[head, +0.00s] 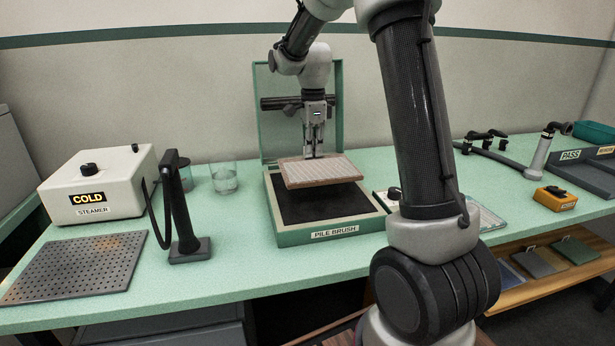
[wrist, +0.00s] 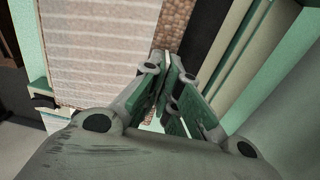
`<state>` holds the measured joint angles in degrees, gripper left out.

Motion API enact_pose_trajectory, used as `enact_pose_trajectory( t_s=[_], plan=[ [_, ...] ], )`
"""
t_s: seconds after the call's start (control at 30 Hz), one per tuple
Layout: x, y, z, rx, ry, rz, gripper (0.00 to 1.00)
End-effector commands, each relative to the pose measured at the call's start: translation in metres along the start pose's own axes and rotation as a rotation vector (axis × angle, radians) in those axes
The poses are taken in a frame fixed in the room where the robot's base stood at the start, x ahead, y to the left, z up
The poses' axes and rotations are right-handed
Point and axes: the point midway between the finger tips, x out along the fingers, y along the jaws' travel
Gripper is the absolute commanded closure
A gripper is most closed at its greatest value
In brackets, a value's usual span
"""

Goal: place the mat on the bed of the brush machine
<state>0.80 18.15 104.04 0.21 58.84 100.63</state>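The mat (head: 318,171) is a pale ribbed panel with a brown edge. It is held tilted above the dark bed (head: 312,204) of the green brush machine (head: 333,232), labelled PILE BRUSH. A gap shows between the mat and the bed at the front. My gripper (head: 314,156) is at the mat's far edge, with its fingers closed on that edge. In the wrist view the mat (wrist: 100,50) fills the upper left, and my gripper (wrist: 165,62) pinches its brown border. The part of the bed under the mat is hidden.
The machine's upright green back panel (head: 262,110) and dark crossbar stand close behind my gripper. A steamer (head: 98,185) marked COLD, a perforated plate (head: 72,268), a black stand (head: 188,225) and a glass (head: 224,178) are to the left. Trays (head: 580,180) stand at the far right.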

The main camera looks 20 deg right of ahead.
Motion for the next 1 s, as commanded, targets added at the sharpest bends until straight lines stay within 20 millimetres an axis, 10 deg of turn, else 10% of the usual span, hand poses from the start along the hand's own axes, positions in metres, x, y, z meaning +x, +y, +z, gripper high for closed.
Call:
enact_pose_trajectory(
  t_s=[0.43,0.83,1.0],
  plan=[
    [0.056,-0.001,0.000,-0.001,0.000,0.002,1.00],
    [0.062,-0.001,0.000,-0.001,0.000,-0.001,1.00],
    [0.061,-0.001,0.000,-0.001,0.000,-0.002,0.73]
  ],
)
